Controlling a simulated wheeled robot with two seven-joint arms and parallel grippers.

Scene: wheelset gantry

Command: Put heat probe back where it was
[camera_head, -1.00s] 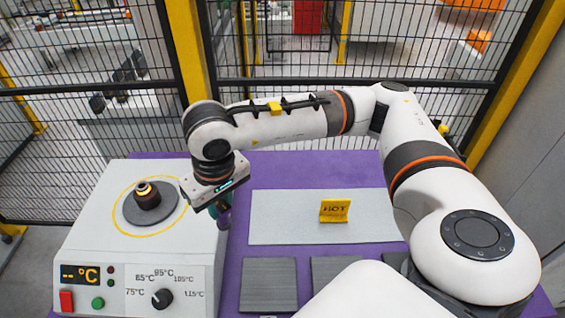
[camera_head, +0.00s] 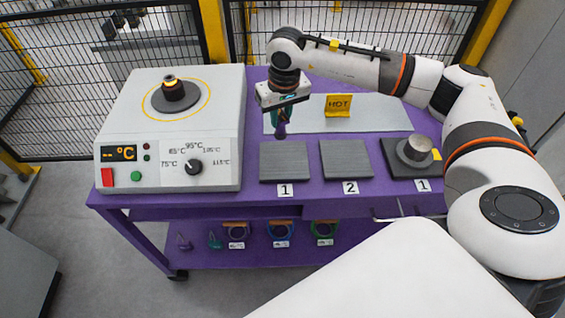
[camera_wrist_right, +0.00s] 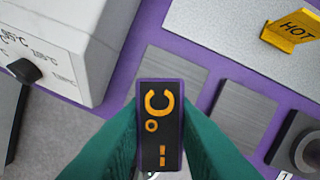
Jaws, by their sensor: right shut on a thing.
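The heat probe (camera_wrist_right: 160,125) is a dark purple-edged block with an orange °C and dashes on its display. My right gripper (camera_head: 279,120) is shut on it, with green fingers on both sides of it in the right wrist view. In the head view the heat probe (camera_head: 281,131) hangs below the gripper, small and partly hidden by the fingers. It is over the purple table (camera_head: 252,120), just right of the heater box and near the left end of the light grey plate. Whether its tip touches anything cannot be told. My left gripper is not in view.
The heater box (camera_head: 225,130) carries a dark round part (camera_head: 174,93) on top. A yellow HOT sign (camera_head: 338,105) stands on the grey plate (camera_head: 385,116). Two bare dark pads (camera_head: 284,163) (camera_head: 346,160) lie in front. A metal cylinder (camera_head: 416,150) stands on a pad at right.

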